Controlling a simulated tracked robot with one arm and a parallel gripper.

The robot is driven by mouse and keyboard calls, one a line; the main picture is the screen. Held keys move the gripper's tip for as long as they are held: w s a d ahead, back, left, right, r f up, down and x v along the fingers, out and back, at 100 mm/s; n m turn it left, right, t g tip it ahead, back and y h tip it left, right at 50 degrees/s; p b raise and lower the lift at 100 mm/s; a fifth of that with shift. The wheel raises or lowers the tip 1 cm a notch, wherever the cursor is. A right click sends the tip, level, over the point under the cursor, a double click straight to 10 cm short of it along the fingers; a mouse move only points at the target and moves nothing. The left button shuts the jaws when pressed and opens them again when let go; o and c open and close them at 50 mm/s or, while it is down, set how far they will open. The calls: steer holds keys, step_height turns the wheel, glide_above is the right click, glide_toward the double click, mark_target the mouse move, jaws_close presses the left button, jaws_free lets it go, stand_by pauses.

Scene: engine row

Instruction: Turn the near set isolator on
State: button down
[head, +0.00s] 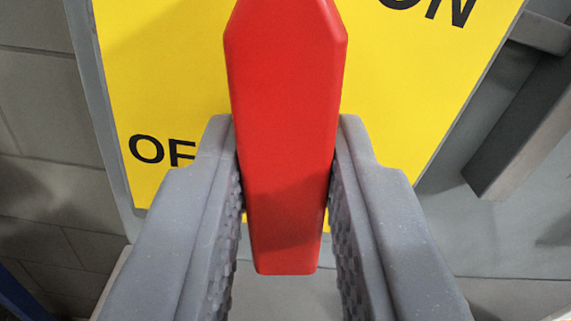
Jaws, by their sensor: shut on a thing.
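A red isolator handle (285,110) stands out in front of a yellow plate (410,100) with a grey border. The handle runs nearly up and down in the picture, and its upper end is cut off by the top edge. The plate carries black lettering: "ON" at the upper right, and "OF" at the lower left with the rest hidden behind my gripper. My gripper (285,190) is shut on the red handle, with one ridged grey jaw against each side. The handle's lower end sticks out between the jaws.
A grey block wall (45,120) lies to the left of the plate. A dark grey bar-shaped part (525,130) stands to the right of the plate. A blue edge (22,290) shows at the lower left corner.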

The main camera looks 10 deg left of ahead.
steer(key=shift+f+m, duration=0.35)
steer(key=shift+m, duration=0.75)
steer(key=c, duration=1.3)
jaws_free()
steer(key=shift+r, duration=0.2)
steer(key=shift+b+v, duration=2.35)
steer(key=shift+v, duration=4.5)
